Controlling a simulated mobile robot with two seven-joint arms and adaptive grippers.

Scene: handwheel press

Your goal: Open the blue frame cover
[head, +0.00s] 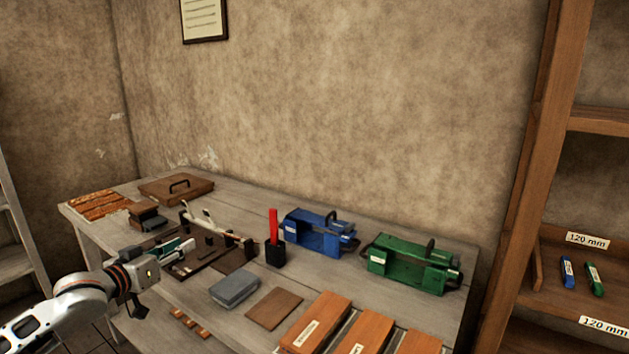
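The blue frame (315,236) stands near the back edge of the workbench, right of the middle. A dark handle rises at its right part. Its cover looks lowered, but the small view does not settle this. My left gripper (150,288) is at the left front of the bench, far from the blue frame. One dark finger points down; its other finger is hard to separate from the pale and teal parts behind it, so its opening is unclear. My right gripper is not in view.
A similar green frame (405,264) stands right of the blue one. A black cup (275,254) with a red item stands to its left. A grey block (234,289), a brown plate (273,308) and orange-brown boxes (316,323) lie in front. A wooden shelf (522,190) stands at right.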

